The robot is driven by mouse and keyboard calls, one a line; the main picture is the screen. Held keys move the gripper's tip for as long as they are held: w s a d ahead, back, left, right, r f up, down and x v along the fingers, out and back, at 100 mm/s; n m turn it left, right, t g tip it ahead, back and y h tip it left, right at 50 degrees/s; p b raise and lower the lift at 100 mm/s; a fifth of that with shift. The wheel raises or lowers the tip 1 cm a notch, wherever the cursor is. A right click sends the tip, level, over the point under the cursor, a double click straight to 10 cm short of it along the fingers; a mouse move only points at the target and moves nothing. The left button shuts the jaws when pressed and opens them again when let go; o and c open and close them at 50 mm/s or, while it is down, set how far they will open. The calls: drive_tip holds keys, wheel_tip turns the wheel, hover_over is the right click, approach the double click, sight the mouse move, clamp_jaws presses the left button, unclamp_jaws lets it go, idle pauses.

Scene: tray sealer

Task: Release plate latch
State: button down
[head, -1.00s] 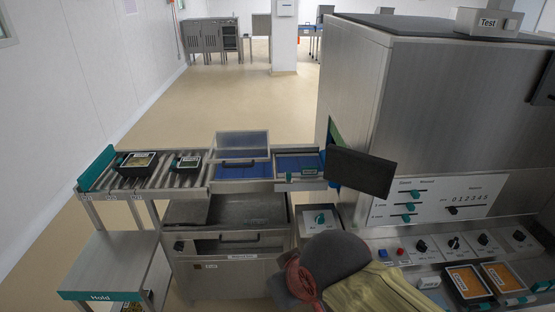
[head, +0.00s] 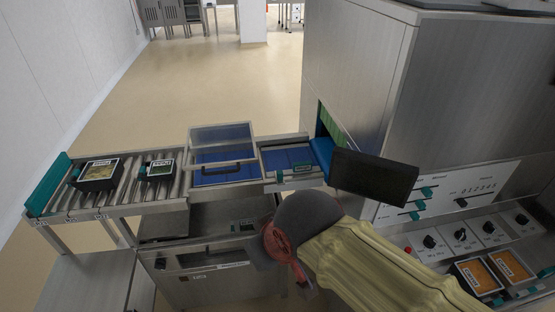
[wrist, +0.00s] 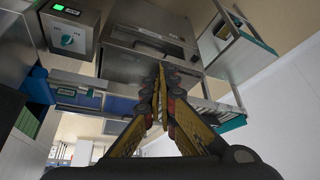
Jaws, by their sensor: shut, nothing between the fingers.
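My gripper (wrist: 162,72) is shut and empty in the wrist view, its yellow and dark fingers meeting at the tips. It points toward the steel cabinet under the conveyor and touches nothing that I can make out. In the head view my arm hides the fingers. A small labelled fitting with teal parts (head: 302,169) sits on the front edge of the blue-bedded section beside the sealer opening; I cannot tell for sure that it is the plate latch. A similar teal fitting shows in the wrist view (wrist: 67,91), left of the fingers and apart from them.
A clear-lidded bay (head: 222,140) with a dark handle stands left of that section. Two dark trays lie on the roller conveyor (head: 124,187). A black panel (head: 374,177) juts out near my arm. The sealer's control panel (head: 446,203) is at right.

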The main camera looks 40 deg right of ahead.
drive_tip(key=w+d+r+m+p, duration=0.15)
drive_tip(key=w+d+p, duration=0.25)
drive_tip(key=w, duration=0.4)
drive_tip(key=w+d+r+g+h+p, duration=0.1)
drive_tip(key=w+d+r+p, duration=0.3)
drive_tip(key=w, duration=0.5)
drive_tip(key=w+d+r+m+p, duration=0.1)
drive_tip(key=w+d+r+p, duration=0.1)
drive_tip(key=w+d+p, duration=0.45)
drive_tip(key=w+d+f+m+g+p, duration=0.1)
drive_tip(key=w+d+f+p, duration=0.6)
drive_tip(key=w+d+f, duration=0.8)
drive_tip(key=d+f+m, duration=0.1)
drive_tip(key=d, duration=0.3)
drive_tip(key=shift+w+f+m+h, duration=0.15)
drive_tip(key=shift+m+h, duration=0.15)
drive_tip(key=shift+m, duration=0.05)
drive_tip(key=shift+d, duration=0.1)
